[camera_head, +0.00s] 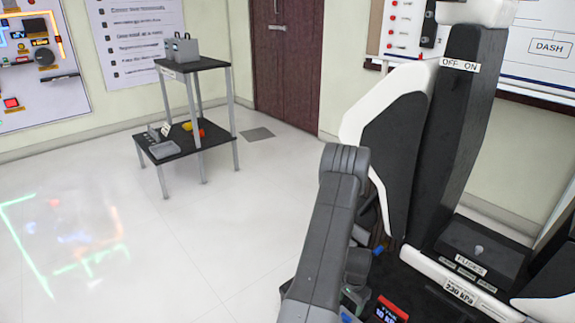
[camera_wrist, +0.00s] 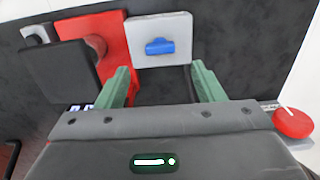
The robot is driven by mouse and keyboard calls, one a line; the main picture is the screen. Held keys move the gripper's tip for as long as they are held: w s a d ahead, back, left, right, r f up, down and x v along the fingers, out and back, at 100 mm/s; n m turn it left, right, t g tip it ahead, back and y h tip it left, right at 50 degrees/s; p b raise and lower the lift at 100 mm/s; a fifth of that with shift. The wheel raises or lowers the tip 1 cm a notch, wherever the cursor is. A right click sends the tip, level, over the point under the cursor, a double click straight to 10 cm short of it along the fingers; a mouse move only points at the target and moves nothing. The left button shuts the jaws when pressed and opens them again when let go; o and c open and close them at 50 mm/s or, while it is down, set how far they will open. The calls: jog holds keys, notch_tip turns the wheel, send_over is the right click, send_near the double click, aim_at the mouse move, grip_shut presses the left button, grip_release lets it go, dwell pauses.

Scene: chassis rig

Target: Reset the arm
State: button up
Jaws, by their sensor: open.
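My gripper (camera_wrist: 162,88) shows in the wrist view with its two green fingers spread apart and nothing between them. Beyond the fingers are a white panel with a blue block (camera_wrist: 160,47) on it, a red part (camera_wrist: 100,45) and a black box (camera_wrist: 58,75). In the head view my grey arm (camera_head: 325,240) reaches up from the bottom centre and bends down over the dark chassis rig.
The chassis rig has a fuse box (camera_head: 480,252) and a tall black-and-white column (camera_head: 455,130) right of my arm. A red knob (camera_wrist: 293,123) is right of the gripper. A two-tier table (camera_head: 190,140) stands farther back.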

aim_at(346, 317)
notch_tip(346, 317, down, 7)
jog(key=shift+b, duration=0.85)
jog(key=shift+f, duration=0.15)
jog(key=shift+n+p, duration=0.4)
jog(key=shift+n, duration=0.1)
